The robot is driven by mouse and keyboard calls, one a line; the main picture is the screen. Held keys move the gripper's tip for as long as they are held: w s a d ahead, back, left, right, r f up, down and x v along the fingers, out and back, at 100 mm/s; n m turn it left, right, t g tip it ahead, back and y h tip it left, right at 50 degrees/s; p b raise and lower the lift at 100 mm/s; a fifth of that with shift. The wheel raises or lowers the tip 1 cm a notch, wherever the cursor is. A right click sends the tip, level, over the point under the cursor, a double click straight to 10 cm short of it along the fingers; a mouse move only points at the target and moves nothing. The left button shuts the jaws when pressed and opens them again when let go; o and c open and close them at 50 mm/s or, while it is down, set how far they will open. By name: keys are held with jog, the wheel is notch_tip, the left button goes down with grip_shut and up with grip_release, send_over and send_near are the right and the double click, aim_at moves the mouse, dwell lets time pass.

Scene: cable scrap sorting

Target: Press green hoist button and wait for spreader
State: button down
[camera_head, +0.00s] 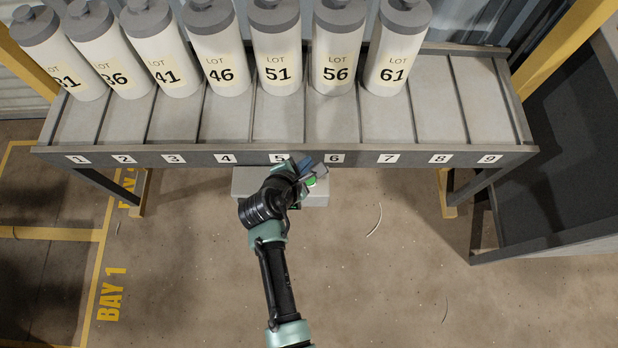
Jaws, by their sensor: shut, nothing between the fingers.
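The green hoist button (311,181) shows as a small green patch on a grey box (316,199) below the front edge of the shelf. My gripper (318,168) is shut and empty, right at the button and partly covering it. I cannot tell whether the fingertips touch the button. No spreader can be made out in this view.
A grey shelf (490,100) with lanes numbered 1 to 9 stands behind the box. Several white lot canisters (276,50) stand on it; the rightmost lanes are empty. A dark bin (575,130) is at right. Yellow floor lines (95,270) mark Bay 1.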

notch_tip(320, 180, down, 5)
jog(key=b, duration=0.4)
jog(key=shift+f, duration=0.1)
jog(key=shift+f+b, duration=0.5)
jog(key=shift+f, duration=0.2)
dwell(1.1)
jog(key=shift+f, duration=0.4)
